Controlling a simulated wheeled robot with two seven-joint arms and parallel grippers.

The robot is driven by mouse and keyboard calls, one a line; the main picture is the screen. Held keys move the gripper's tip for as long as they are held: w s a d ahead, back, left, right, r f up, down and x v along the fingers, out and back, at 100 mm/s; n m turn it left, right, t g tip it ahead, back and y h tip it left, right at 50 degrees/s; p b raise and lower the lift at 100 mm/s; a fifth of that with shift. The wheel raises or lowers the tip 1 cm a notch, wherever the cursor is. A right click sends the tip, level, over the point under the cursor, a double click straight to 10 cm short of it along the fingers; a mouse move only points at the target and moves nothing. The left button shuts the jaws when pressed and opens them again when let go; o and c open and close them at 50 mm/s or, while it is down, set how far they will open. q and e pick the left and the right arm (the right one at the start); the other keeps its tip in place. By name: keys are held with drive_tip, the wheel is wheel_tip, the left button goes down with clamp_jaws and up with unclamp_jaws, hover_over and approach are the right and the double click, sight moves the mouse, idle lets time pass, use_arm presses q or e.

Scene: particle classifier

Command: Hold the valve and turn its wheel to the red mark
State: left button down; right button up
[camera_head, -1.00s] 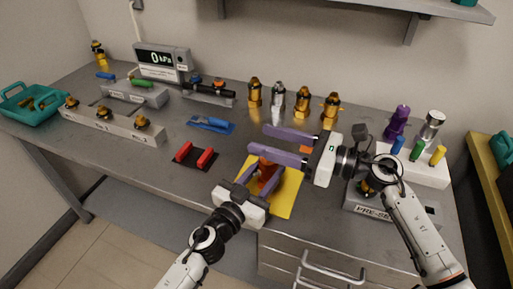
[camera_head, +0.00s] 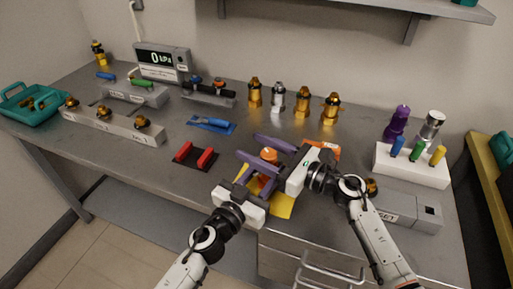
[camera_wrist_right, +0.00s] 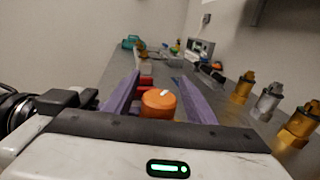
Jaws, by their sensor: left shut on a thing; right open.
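The valve's orange wheel (camera_head: 268,154) sits above the yellow mat, with the valve body mostly hidden by my grippers. My left gripper (camera_head: 262,180) is shut on the valve body, below the wheel. My right gripper (camera_head: 248,146) is open, with its purple fingers on either side of the wheel. In the right wrist view the orange wheel (camera_wrist_right: 159,104) lies between the two open fingers (camera_wrist_right: 160,80), with a pale mark on its top. I cannot tell whether the fingers touch it. I cannot make out a red mark.
The yellow mat (camera_head: 284,208) lies under the valve. A red holder (camera_head: 194,156) and a blue tray (camera_head: 211,125) are to the left. Several brass fittings (camera_head: 302,102) stand behind. A white block with coloured pegs (camera_head: 410,168) and a grey preset box (camera_head: 410,212) are to the right.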

drive_tip(key=c, duration=1)
drive_tip(key=m+t+h, duration=0.2)
drive_tip(key=m+t, duration=0.1)
drive_tip(key=shift+w+d+f+t+h, duration=0.15)
drive_tip(key=shift+w+d+t+h, duration=0.15)
drive_tip(key=shift+t+h, duration=0.1)
drive_tip(key=shift+c, duration=0.2)
drive_tip(key=shift+w+d+m+t+h, duration=0.15)
drive_tip(key=shift+d+m+t+h, duration=0.05)
drive_tip(key=shift+m+t+h, duration=0.7)
drive_tip(key=o, duration=1)
drive_tip(key=shift+o, duration=0.2)
